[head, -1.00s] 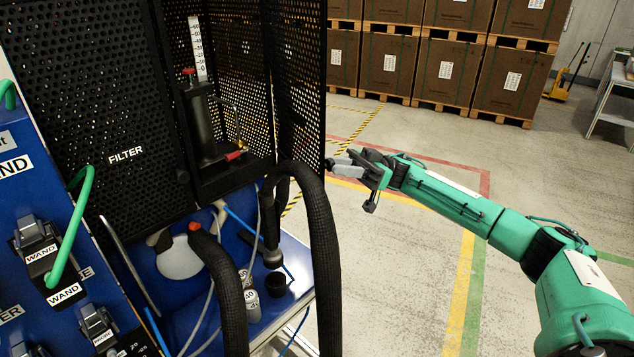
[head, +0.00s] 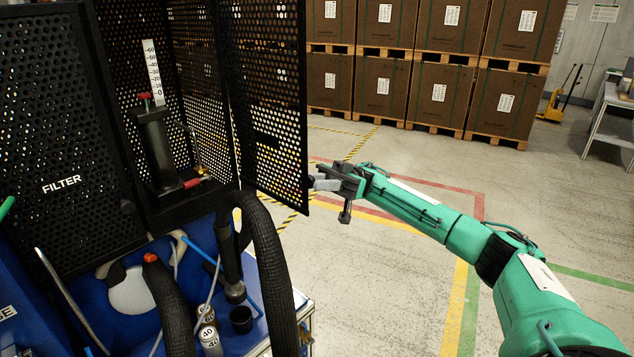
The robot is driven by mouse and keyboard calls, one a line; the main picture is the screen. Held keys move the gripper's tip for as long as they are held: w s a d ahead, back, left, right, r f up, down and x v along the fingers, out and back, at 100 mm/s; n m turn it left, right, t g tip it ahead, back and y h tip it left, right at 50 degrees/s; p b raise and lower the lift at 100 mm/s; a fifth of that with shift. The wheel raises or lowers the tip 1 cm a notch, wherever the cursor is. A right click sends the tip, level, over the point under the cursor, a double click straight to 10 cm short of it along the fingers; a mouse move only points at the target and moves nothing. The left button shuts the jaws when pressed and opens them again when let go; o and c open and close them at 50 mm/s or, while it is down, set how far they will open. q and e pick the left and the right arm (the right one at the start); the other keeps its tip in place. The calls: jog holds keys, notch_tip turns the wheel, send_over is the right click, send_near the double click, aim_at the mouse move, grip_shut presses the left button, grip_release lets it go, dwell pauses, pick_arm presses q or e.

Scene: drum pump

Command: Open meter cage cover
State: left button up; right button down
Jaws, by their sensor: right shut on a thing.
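The meter cage cover (head: 268,100) is a black perforated panel on the right side of the cage, swung outward so the cage front stands open. Inside the cage, the meter (head: 155,148) is a dark upright cylinder with a white scale (head: 152,72) above it and red fittings. My right gripper (head: 316,184) is at the cover's outer edge, low down, and is shut on it. The exact part gripped is small and partly hidden. My left gripper does not show.
Thick black hoses (head: 268,255) arch in front of the cage bottom, above a blue deck with small weights (head: 209,340) and a black cup (head: 241,319). The floor right of the cover is clear. Stacked brown boxes (head: 383,85) stand at the back.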

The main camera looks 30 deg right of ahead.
jog(key=c, duration=1.2)
grip_release()
pick_arm(q)
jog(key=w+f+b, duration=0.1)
jog(key=b, duration=0.1)
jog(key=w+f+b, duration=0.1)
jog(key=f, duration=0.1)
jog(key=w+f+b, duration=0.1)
jog(key=b, duration=0.1)
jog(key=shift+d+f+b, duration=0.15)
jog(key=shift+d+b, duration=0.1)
jog(key=shift+b, duration=0.1)
pick_arm(e)
jog(key=v, duration=1.3)
jog(key=shift+d+f, duration=0.15)
jog(key=shift+d, duration=0.2)
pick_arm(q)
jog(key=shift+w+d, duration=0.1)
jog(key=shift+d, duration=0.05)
